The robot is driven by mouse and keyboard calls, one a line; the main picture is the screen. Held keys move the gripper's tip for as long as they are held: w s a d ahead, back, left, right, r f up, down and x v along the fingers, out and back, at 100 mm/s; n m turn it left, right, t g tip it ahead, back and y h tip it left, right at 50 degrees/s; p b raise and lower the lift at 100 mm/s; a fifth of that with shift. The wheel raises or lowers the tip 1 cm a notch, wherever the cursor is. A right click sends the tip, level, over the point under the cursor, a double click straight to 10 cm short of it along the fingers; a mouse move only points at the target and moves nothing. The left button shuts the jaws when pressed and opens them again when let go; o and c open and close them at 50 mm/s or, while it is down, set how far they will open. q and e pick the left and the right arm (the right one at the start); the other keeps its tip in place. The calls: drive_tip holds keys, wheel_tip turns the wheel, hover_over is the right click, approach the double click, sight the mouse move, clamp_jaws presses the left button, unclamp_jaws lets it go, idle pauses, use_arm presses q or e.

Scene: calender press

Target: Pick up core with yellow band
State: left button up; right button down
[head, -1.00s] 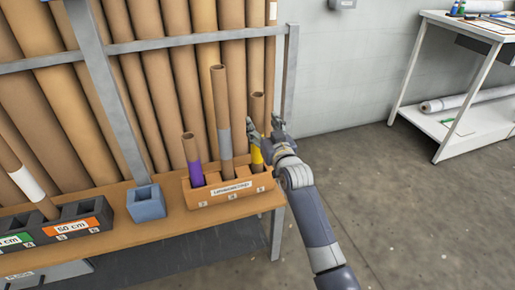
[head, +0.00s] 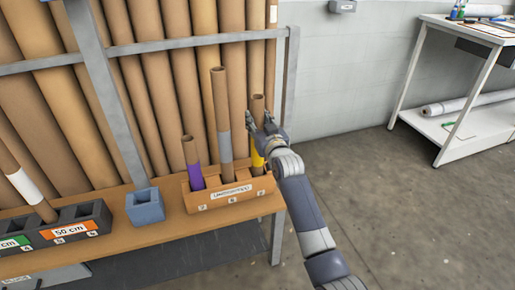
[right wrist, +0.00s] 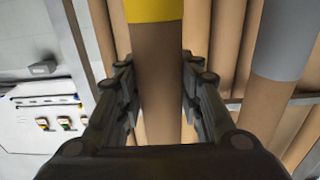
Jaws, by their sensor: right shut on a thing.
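The core with the yellow band (head: 257,159) stands upright in the right slot of the orange-brown holder (head: 231,196). My right gripper (head: 264,127) is around its upper part, above the yellow band. In the right wrist view the core (right wrist: 157,75) is between the two fingers of the right gripper (right wrist: 159,95), which are shut on it. The yellow band (right wrist: 153,9) shows at the top of that view. My left gripper is not in view.
A grey-banded core (head: 223,140) and a purple-banded core (head: 194,176) stand left in the same holder. A blue cup (head: 145,206) and a dark slotted holder (head: 78,224) are further left. Large brown tubes stand behind the rack's grey bars. Floor at right is clear.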

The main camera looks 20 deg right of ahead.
drive_tip(key=shift+r, duration=0.5)
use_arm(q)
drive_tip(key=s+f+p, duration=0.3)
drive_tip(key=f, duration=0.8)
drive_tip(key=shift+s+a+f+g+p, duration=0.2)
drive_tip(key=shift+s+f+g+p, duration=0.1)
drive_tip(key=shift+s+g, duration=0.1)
use_arm(e)
wheel_tip(320, 180, up, 17)
drive_tip(key=shift+f, duration=0.1)
